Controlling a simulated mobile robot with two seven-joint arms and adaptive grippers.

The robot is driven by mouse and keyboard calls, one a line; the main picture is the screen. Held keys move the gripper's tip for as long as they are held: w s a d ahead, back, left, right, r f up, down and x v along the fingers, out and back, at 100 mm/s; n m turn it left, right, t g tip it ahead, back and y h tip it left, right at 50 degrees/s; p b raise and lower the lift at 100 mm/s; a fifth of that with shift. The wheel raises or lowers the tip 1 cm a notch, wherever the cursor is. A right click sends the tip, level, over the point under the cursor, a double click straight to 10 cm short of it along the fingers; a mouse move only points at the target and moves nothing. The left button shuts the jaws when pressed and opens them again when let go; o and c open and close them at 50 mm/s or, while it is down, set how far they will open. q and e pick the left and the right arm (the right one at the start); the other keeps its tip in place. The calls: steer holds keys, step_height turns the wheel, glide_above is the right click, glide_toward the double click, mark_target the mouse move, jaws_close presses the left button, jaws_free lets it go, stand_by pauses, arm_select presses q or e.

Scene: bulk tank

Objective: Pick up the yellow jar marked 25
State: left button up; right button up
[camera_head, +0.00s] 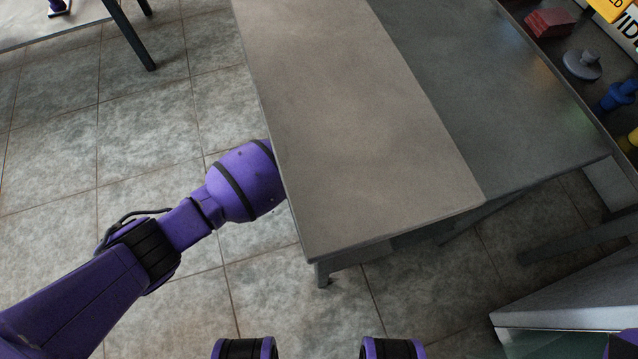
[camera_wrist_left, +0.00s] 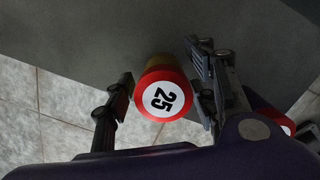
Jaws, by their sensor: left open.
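The jar marked 25 (camera_wrist_left: 163,98) shows in the left wrist view, its round end with a red rim and white face towards the camera. A strip of its yellow side (camera_wrist_left: 155,62) shows behind that end. My left gripper (camera_wrist_left: 162,78) is open, with one finger on each side of the jar. The right finger looks close to it; whether it touches, I cannot tell. In the head view the left gripper and the jar are hidden under the grey table (camera_head: 360,140). My right gripper is not in view.
Another red and white round thing (camera_wrist_left: 288,126) shows partly behind my gripper at the right. In the head view, the tabletop is bare. A shelf at the top right holds a red block (camera_head: 550,22), a grey disc-shaped part (camera_head: 581,65) and a blue item (camera_head: 617,95). Tiled floor is clear at left.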

arm_select(q)
steer(key=shift+r, duration=0.15)
steer(key=c, duration=1.2)
steer(key=shift+c, duration=0.2)
